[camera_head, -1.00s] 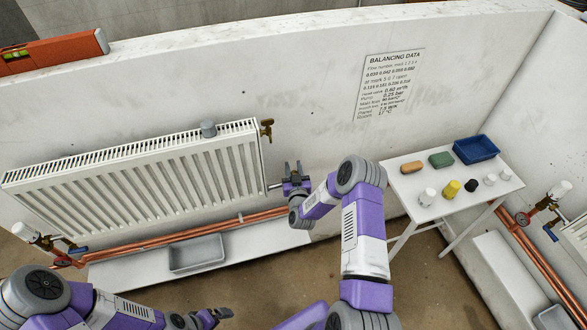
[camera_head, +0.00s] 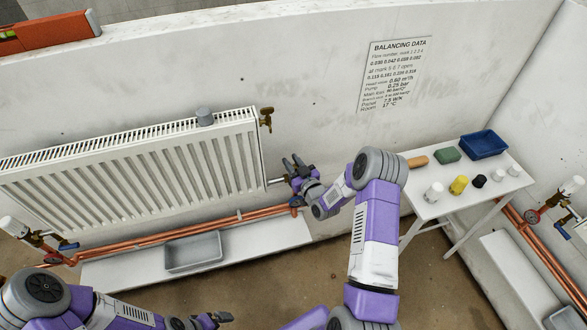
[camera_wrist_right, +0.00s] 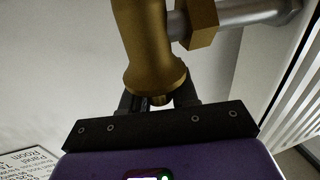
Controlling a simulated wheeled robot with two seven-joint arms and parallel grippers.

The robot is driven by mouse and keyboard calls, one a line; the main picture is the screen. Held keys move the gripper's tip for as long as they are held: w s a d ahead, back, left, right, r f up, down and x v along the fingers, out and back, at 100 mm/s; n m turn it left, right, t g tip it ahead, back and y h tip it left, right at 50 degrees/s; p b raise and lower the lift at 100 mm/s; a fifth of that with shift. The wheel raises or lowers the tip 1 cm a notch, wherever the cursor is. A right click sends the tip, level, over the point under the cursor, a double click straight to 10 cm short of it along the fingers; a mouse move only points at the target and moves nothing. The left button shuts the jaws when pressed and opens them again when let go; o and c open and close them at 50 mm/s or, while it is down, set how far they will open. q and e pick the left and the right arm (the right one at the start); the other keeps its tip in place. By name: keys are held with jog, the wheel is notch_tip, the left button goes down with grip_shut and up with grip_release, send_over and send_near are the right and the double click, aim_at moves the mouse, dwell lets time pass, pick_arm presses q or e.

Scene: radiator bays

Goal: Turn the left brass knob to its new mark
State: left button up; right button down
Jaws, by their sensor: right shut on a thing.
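A brass valve body with a knob (camera_wrist_right: 153,70) fills the top middle of the right wrist view, with a grey pipe running right from it toward the radiator. My right gripper (camera_wrist_right: 158,102) is shut on the brass knob at its lower end, one dark finger on each side. In the head view my right gripper (camera_head: 294,164) is at the radiator's lower right corner and hides the knob. The knob's marks cannot be made out. My left gripper (camera_head: 222,317) is low in the head view, away from the radiator; its jaw opening is unclear.
A white radiator (camera_head: 140,175) hangs on the wall, with another brass fitting (camera_head: 266,117) at its upper right corner. Copper pipes (camera_head: 170,237) and a grey tray (camera_head: 193,252) lie below. A small table (camera_head: 433,209) with several items stands at right.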

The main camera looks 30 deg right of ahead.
jog(key=n+y+b, duration=0.1)
jog(key=y, duration=0.1)
jog(key=n+g+y+b, duration=0.1)
jog(key=n+y+b, duration=0.2)
jog(key=y+b, duration=0.1)
jog(key=y, duration=0.1)
jog(key=shift+a+f+n, duration=0.15)
jog(key=shift+a+n, duration=0.1)
jog(key=shift+n, duration=0.05)
jog(key=n+g+y+b, duration=0.1)
jog(key=n+g+y, duration=0.1)
jog(key=n+g+y+b, duration=0.1)
jog(key=n+g+y, duration=0.1)
jog(key=y, duration=0.1)
jog(key=a+n+g+y+b, duration=0.1)
jog(key=n+g+y+b, duration=0.1)
jog(key=shift+s+y, duration=0.3)
jog(key=shift+s, duration=0.05)
jog(key=shift+s+a+n+g+y+b, duration=0.15)
jog(key=shift+n+g+y+b, duration=0.3)
jog(key=shift+n+g, duration=0.35)
jog(key=shift+s+n+g+y+b, duration=0.1)
jog(key=shift+n+g+y+b, duration=0.4)
jog(key=shift+g, duration=0.5)
jog(key=shift+r+g, duration=0.25)
jog(key=shift+g, duration=0.05)
jog(key=c, duration=1)
grip_release()
jog(key=shift+o, duration=0.2)
